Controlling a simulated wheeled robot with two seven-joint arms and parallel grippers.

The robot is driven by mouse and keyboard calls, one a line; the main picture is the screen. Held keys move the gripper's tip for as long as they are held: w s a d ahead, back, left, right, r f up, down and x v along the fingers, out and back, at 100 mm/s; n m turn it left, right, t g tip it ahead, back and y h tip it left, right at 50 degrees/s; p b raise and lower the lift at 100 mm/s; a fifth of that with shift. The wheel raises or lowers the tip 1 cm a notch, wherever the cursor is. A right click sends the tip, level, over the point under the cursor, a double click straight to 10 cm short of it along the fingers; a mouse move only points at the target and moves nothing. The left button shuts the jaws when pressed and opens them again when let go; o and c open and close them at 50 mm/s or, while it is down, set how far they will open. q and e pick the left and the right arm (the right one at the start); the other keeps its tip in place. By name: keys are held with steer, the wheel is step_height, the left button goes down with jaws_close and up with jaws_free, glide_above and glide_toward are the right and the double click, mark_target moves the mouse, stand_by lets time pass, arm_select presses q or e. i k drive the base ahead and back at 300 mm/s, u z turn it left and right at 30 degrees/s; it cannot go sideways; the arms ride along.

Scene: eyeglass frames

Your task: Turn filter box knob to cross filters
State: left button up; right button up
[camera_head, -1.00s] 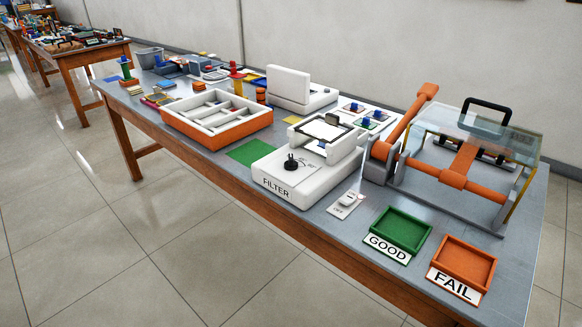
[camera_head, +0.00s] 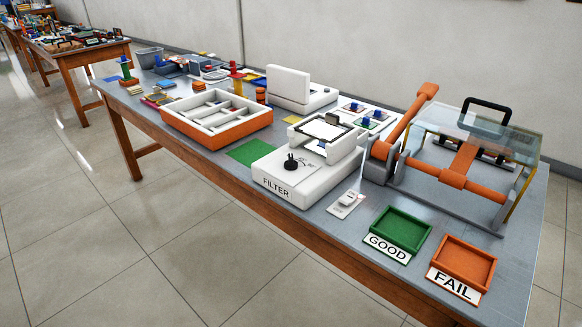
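The white filter box (camera_head: 270,170), labelled FILTER on its front, stands on the grey table in the middle of the head view. Its black knob (camera_head: 290,163) sits on the top face near the front left, beside small dial markings too fine to read. Behind the knob, a raised white frame (camera_head: 325,134) with a dark-edged plate stands on the box. Nothing touches the knob. Neither of my grippers shows in the head view.
A small white switch unit (camera_head: 346,202) lies right of the box. A green GOOD tray (camera_head: 402,228) and an orange FAIL tray (camera_head: 464,262) sit at the front right. An orange-armed fixture (camera_head: 455,165) stands behind them. An orange divided tray (camera_head: 215,120) is to the left.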

mark_target(290, 165)
steer(key=z, duration=0.2)
steer(key=k, duration=0.4)
steer(key=u, duration=1.25)
steer(key=i, duration=1.4)
steer(key=z, duration=0.8)
